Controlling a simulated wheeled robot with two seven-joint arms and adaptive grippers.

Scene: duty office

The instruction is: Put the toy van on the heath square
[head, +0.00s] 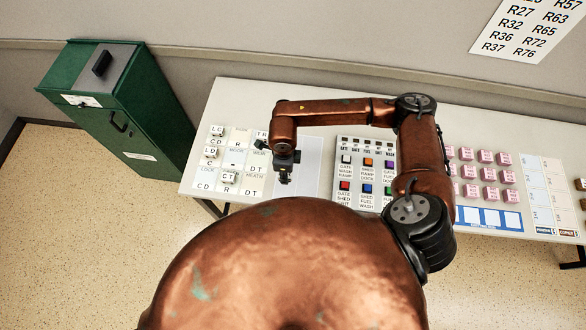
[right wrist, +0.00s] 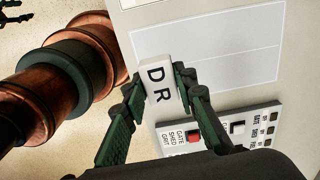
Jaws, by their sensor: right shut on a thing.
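My right gripper (head: 284,176) is over the table's near part, just right of the lettered square board (head: 240,133). In the right wrist view its fingers (right wrist: 157,85) are shut on a white block (right wrist: 158,80) marked D and R. No van shape shows; I cannot tell whether this block is the toy van. White blocks marked LC (head: 217,131), LD (head: 210,153) and CT (head: 229,178) sit on other squares. Dark finger-like parts at the right wrist view's top left may be my left gripper (right wrist: 14,12).
A pale outlined sheet (head: 312,150) lies right of the board, then a panel of coloured buttons (head: 367,147). Pink blocks (head: 485,173) stand in rows farther right. A green cabinet (head: 128,120) is left of the table. My own body hides the table's near middle edge.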

